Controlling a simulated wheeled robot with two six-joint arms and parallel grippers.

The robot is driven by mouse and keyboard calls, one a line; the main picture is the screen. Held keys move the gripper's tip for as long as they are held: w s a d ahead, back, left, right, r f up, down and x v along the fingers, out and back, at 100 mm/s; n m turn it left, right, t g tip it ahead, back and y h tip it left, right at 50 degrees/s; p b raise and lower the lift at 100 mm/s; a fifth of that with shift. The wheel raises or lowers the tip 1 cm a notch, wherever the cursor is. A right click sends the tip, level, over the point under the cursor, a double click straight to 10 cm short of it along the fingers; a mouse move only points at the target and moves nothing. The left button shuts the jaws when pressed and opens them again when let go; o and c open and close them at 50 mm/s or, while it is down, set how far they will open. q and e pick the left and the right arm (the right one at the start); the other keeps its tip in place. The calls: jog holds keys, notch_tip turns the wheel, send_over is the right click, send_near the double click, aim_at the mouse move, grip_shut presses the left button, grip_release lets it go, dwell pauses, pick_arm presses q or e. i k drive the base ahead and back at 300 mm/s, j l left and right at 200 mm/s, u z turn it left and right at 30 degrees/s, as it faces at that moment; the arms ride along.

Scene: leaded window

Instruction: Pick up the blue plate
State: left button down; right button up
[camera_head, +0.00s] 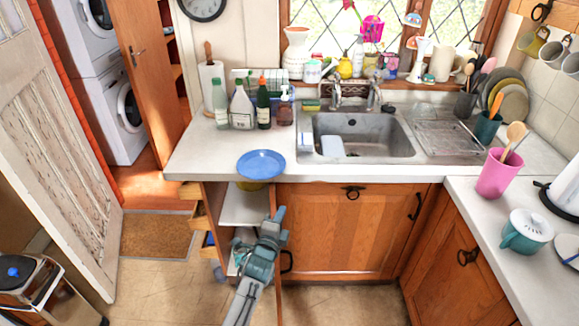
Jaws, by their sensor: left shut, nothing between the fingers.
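The blue plate (261,164) lies at the front edge of the white counter (213,157), left of the sink. Its near rim reaches the counter's edge. My left gripper (276,215) is shut and empty. It is in front of the cabinet, lower in the picture than the plate and apart from it. My right gripper does not show.
Several bottles (242,106) stand behind the plate. The sink (358,137) is to its right. Below the plate the cabinet is open, showing a shelf (243,205), with pulled-out drawers (199,216) at its left. A pink cup (498,173) stands at right.

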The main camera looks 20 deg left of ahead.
aim_at(262, 164)
jog(key=i, duration=0.45)
jog(key=i+j, duration=0.35)
jog(key=j, duration=0.1)
